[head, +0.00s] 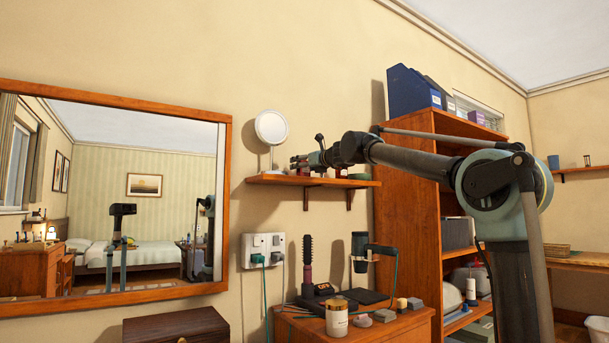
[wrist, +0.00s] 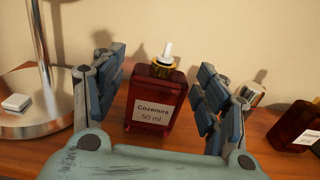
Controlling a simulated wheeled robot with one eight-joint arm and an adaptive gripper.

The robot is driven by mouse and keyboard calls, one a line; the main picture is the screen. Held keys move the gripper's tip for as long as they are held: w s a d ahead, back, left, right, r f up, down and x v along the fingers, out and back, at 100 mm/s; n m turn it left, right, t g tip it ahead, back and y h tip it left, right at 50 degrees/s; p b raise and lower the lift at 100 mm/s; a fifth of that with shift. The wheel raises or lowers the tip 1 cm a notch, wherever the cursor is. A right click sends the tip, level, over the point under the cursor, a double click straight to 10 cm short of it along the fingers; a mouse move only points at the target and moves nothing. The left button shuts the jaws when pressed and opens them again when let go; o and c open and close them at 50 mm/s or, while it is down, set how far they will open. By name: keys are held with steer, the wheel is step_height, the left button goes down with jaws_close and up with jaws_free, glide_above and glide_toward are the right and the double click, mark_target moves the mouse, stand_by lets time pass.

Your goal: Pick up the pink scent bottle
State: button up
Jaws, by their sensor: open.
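A dark red glass scent bottle (wrist: 154,98) with a gold collar, a white nozzle and a label reading "Cozemira 50 ml" stands upright on the wooden shelf. It looks deep red rather than pink. My gripper (wrist: 161,88) is open, with one finger on each side of this bottle; gaps show between the bottle and both fingers. In the head view, my gripper (head: 303,161) is over the wall shelf (head: 320,182), where small red items show partly behind it. A second dark red bottle (wrist: 295,124) stands to the right, cut off by the frame edge.
A round mirror (head: 271,127) on a metal stand (wrist: 35,100) is left of my gripper. A bookcase (head: 405,200) stands right of the shelf; a cluttered cabinet (head: 385,331) is below.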

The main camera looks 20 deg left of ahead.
steer(key=shift+c, duration=0.6)
steer(key=c, duration=1.2)
steer(key=shift+o, duration=0.2)
steer(key=shift+r, duration=0.15)
